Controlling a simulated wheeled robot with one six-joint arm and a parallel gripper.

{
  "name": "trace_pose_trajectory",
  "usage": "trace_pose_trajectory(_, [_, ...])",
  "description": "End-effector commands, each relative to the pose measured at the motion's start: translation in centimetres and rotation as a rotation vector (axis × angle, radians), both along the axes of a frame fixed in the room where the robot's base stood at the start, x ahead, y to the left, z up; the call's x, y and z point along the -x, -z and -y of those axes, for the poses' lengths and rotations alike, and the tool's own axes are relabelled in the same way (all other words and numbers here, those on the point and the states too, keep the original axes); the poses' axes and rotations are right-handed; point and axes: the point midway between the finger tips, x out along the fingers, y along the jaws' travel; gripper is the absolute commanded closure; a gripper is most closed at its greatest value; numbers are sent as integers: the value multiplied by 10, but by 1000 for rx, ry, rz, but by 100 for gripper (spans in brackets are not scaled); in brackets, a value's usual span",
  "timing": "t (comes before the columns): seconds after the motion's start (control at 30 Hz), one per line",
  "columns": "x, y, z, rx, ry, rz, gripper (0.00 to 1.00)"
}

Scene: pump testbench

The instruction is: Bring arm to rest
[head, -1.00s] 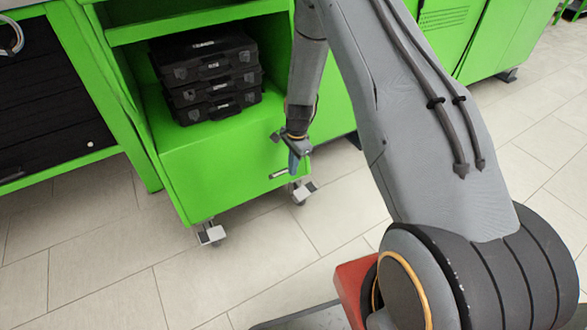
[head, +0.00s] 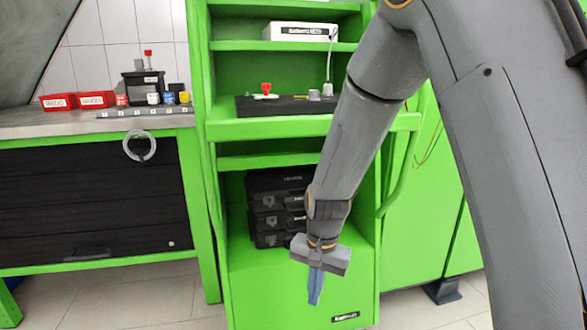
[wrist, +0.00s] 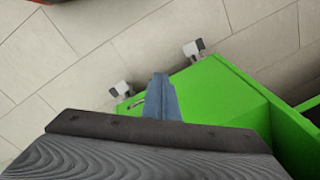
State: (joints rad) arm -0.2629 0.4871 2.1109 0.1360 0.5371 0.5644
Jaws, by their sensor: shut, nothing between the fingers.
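My gripper (head: 315,287) hangs pointing down in the head view, in front of the lower part of the green cart (head: 258,300). Its blue-grey fingers are together with nothing between them. In the wrist view the closed fingers (wrist: 161,98) show against the green cart (wrist: 215,85) and the tiled floor. My grey arm fills the right side of the head view and hides part of the cart and what is behind it.
Stacked black cases (head: 268,205) sit in the cart's lower opening. A black panel with a red valve (head: 266,89) is on the shelf above, with a white box (head: 300,31) higher. A workbench (head: 90,125) with red bins (head: 97,99) stands left. Floor shows at bottom left.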

Motion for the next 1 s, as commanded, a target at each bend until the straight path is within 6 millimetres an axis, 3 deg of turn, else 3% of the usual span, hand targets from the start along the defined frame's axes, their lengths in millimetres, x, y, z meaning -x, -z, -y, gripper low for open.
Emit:
trace_pose_trajectory(0.03, [18, -18, -10, 0, -78, 9, 100])
trace_pose_trajectory(0.2, [78, -59, -32, 3, -337, 26, 100])
trace_pose_trajectory(0.5, [170, -99, -40, 8, -706, 49, 100])
trace_pose_trajectory(0.8, [227, -114, -33, 13, -941, 63, 100])
trace_pose_trajectory(1.0, [222, -138, -19, 20, -886, 58, 100])
